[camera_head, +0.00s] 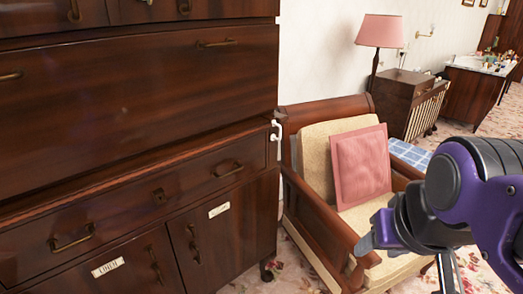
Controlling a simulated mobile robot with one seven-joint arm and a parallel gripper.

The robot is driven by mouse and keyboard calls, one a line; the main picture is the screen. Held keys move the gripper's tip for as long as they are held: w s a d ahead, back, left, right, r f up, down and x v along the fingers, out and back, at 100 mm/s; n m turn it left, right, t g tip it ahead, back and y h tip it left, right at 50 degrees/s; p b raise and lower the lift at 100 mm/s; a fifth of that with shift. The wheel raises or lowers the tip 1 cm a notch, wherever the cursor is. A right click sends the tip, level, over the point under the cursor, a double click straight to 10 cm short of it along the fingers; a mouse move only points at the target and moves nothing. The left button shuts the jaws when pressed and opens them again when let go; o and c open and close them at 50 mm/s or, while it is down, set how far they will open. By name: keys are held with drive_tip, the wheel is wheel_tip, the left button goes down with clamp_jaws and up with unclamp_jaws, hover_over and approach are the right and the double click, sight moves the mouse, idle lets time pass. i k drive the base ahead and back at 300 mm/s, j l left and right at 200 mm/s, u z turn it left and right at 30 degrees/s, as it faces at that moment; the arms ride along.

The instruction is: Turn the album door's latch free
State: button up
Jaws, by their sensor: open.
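A dark wooden cabinet (120,120) fills the left side. Two doors are at its bottom, both looking shut. The right door (230,245) bears a white label (218,210) too small to read surely, and a brass pull (193,243) near its left edge. The left door (125,280) has a label (108,267) that seems to read "LINEN" and a brass pull (155,265). I cannot make out which fitting is the album door's latch. My gripper (403,262) is open and empty at lower right, in front of the armchair and well apart from the doors.
A wooden armchair (318,215) with a pink cushion (361,165) stands close to the cabinet's right side. A drawer (120,215) with brass handles is above the doors. A pink lamp (380,31) and a small cabinet (404,90) stand behind. Flowered carpet (290,268) shows between cabinet and chair.

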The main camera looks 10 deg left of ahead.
sight(192, 230)
drive_tip(key=u, duration=1.25)
drive_tip(key=i+j+z, duration=0.2)
drive_tip(key=j, duration=0.15)
drive_tip(key=i+j+u, duration=0.15)
drive_tip(key=i+j, duration=0.2)
drive_tip(key=j, duration=0.4)
drive_tip(key=k, duration=0.45)
drive_tip(key=i, duration=0.5)
drive_tip(key=u, duration=0.05)
